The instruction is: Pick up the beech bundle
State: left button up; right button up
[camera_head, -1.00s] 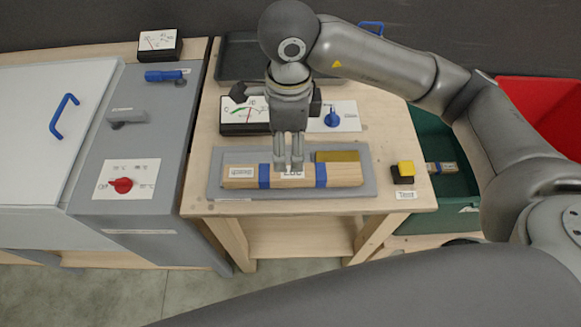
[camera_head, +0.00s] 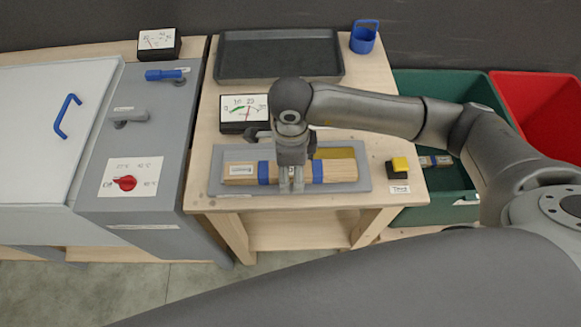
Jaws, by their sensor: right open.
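The beech bundle (camera_head: 338,171) is a pale wooden bar with two blue bands and a white label near its left end. It lies on a grey plate (camera_head: 216,184) on the wooden table. My right gripper (camera_head: 291,187) points down over the middle of the bundle, between the blue bands. Its fingers are open and reach down to the bundle, hiding its middle; whether they touch it is not clear. My left gripper is out of view.
A yellow-brown strip (camera_head: 335,153) lies behind the bundle. A meter (camera_head: 240,114), a dark tray (camera_head: 280,75) and a blue cup (camera_head: 363,38) stand farther back. A black-and-yellow button (camera_head: 398,167) sits to the right. Green (camera_head: 455,180) and red (camera_head: 545,110) bins stand beyond the table's right side.

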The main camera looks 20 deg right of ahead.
jog(key=c, duration=1.2)
jog(key=shift+c, duration=0.6)
jog(key=shift+r, duration=0.15)
